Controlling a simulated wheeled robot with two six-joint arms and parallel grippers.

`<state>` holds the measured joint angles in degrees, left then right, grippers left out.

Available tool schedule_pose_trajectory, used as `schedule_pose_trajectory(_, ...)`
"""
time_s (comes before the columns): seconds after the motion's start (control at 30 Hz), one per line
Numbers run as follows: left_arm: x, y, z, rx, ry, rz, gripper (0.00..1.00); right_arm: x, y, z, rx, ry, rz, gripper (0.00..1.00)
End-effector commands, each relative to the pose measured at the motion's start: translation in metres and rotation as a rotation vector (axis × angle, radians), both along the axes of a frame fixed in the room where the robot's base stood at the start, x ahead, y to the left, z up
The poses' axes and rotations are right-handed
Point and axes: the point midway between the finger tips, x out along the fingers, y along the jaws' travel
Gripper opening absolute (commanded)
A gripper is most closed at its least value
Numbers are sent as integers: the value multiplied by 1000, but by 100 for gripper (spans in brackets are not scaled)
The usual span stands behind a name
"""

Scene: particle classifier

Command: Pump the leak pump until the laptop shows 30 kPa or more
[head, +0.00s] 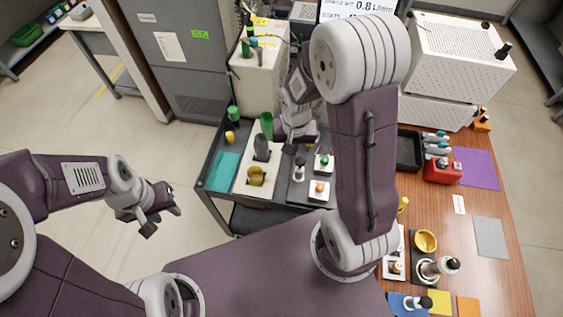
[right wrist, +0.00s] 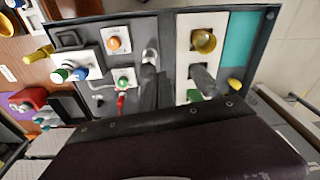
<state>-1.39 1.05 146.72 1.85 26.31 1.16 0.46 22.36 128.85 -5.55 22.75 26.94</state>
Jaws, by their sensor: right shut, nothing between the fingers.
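The laptop screen (head: 357,8) is cut off at the top of the head view. It reads 0.8 L/min; no kPa value can be read. On the dark cart stands an upright piece with a pale round top and dark shaft (head: 299,166), possibly the leak pump. It also shows in the right wrist view (right wrist: 149,58). My right gripper (head: 299,139) is shut and empty, just behind that piece in the head view; contact cannot be told. My left gripper (head: 164,220) is open and empty over the floor, left of the cart.
The cart also holds a yellow cup (head: 256,176), a dark oval piece (head: 261,147), a green button (head: 323,160) and an orange button (head: 319,189). A wooden table (head: 465,240) with several items stands at right. My right arm hides part of the middle.

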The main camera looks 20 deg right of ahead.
Motion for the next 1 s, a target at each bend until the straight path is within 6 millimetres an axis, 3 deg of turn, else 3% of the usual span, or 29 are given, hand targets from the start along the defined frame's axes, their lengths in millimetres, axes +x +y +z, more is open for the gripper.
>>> schedule_pose_trajectory(0.03,0,0,4,0,0,0,36,-2,-13,2,0,6,-42,0)
schedule_pose_trajectory(0.2,0,0,5,0,-1,0,36,-5,-28,0,2,15,-91,0)
schedule_pose_trajectory(0.63,0,0,1,0,0,0,36,-5,-29,-4,1,14,-93,0)
schedule_pose_trajectory(1.0,0,0,-39,0,0,0,36,-1,-30,-47,1,14,-93,0)
